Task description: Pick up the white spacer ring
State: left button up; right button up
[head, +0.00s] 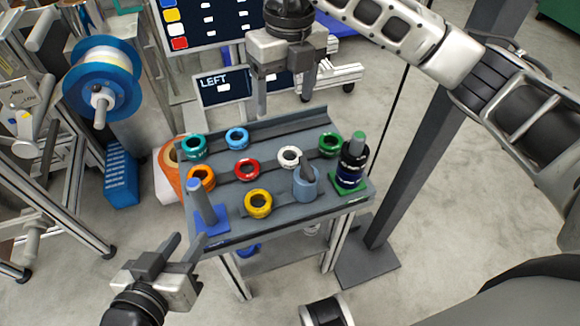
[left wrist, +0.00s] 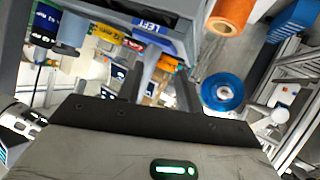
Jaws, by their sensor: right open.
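The white spacer ring (head: 289,156) lies flat on the grey rack table (head: 222,166), right of the red ring and behind the blue-grey cup. My right gripper (head: 284,106) hangs above the table's back edge, open and empty, its fingers pointing down, above and behind the white ring and not touching it. My left gripper (head: 190,240) is off the table's front left corner, open and empty. In the left wrist view its fingers (left wrist: 158,80) are apart with nothing held between them; the white ring cannot be made out there.
Other rings lie around: teal (head: 194,146), light blue (head: 237,138), orange (head: 201,178), red (head: 247,169), yellow (head: 258,203), green (head: 330,144). A blue-based peg (head: 209,218) stands left. A green-based peg with stacked rings (head: 351,172) and the cup (head: 306,183) stand right.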

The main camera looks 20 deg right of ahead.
jog(key=d+f, duration=0.1)
jog(key=d, duration=0.1)
jog(key=b, duration=0.3)
send_over(289, 159)
jog(key=shift+h, duration=0.4)
jog(key=f, duration=0.9)
jog(key=shift+d, duration=0.25)
pick_arm(q)
jog(key=shift+w+d+r+n+t+h+b, duration=0.1)
jog(key=shift+d+r+n+t+h+b, duration=0.2)
jog(key=shift+d+r+t+h+b, duration=0.55)
pick_arm(e)
jog(key=f, duration=0.5)
jog(key=shift+a+f, duration=0.1)
jog(key=shift+a, duration=0.1)
pick_arm(q)
jog(key=shift+w+a+r+t, duration=0.1)
jog(key=shift+r+t, duration=0.15)
jog(key=shift+r, duration=0.15)
pick_arm(e)
jog(key=c, duration=1.1)
